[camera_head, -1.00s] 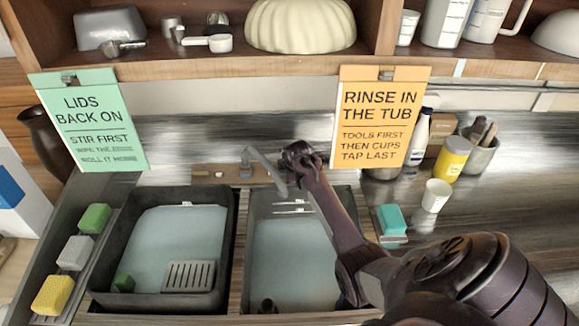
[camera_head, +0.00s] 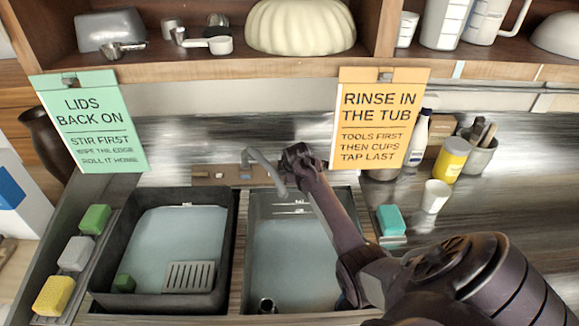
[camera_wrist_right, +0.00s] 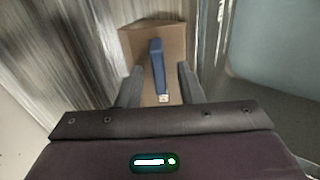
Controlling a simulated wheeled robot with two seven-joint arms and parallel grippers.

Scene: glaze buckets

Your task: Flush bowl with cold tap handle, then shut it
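The cold tap handle (camera_wrist_right: 157,68) is a blue upright lever on a brown block in the right wrist view. My right gripper (camera_wrist_right: 161,84) has one finger on each side of it, with gaps showing, so it looks open around the handle. In the head view the right gripper (camera_head: 296,154) is at the back of the right tub, just right of the grey spout (camera_head: 264,166), and hides the handle. No water stream is visible from the spout. The right-hand tub (camera_head: 241,245) looks pale blue inside. My left gripper is out of view.
A dark left tub (camera_head: 103,255) holds a grey grate (camera_head: 189,277) and a green block. Sponges (camera_head: 74,253) line its left. A teal sponge (camera_head: 391,220) and white cup (camera_head: 435,196) stand to the right.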

